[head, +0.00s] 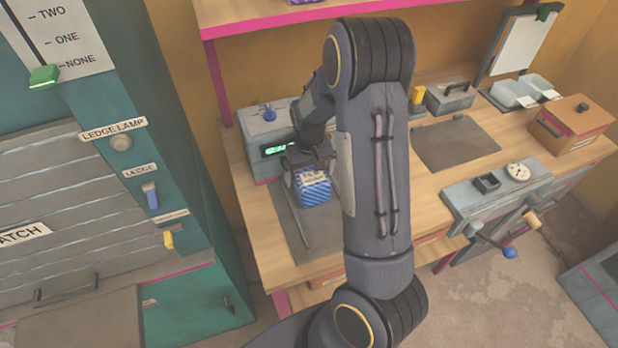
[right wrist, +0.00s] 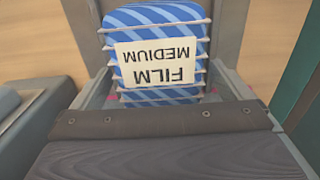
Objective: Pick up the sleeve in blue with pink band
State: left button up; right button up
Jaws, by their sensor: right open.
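A blue striped packet (head: 314,188) lies at the left end of the wooden workbench, over a dark grey plate. In the right wrist view the packet (right wrist: 160,92) carries a pale label that reads "FILM MEDIUM" upside down and has thin pale bands across it. I cannot make out a pink band on it. My right gripper (head: 308,170) is open, right above and at the packet, with its jaws to either side of it in the wrist view. Whether the jaws touch it cannot be told. My left gripper is out of view.
A grey machine with a green display (head: 262,130) stands just behind the packet. A dark mat (head: 455,143), a brown box (head: 570,126) and a grey device with a dial (head: 497,190) are further right. A teal cabinet (head: 190,190) is close on the left, and a pink-edged shelf (head: 255,22) hangs above.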

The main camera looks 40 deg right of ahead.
jog(key=c, duration=1.2)
jog(key=shift+r, duration=0.1)
jog(key=shift+c, duration=0.2)
